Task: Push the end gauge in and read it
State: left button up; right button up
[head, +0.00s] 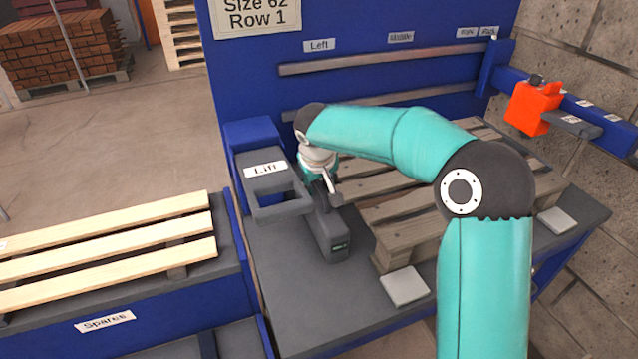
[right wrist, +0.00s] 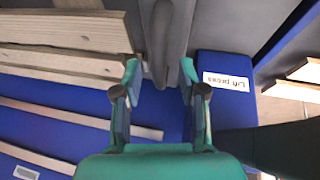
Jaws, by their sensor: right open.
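My left gripper is not in view.
The grey lift handle (head: 280,190) stands close left of the gripper. An orange block (head: 532,108) sits on a blue rail at the right. A light grey pad (head: 404,286) lies at the bed's front. Spare boards (head: 110,245) lie at left.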

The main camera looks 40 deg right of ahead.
jog(key=shift+w+d+f, duration=0.1)
jog(key=shift+f, duration=0.2)
grip_shut()
jog(key=shift+w+r, duration=0.1)
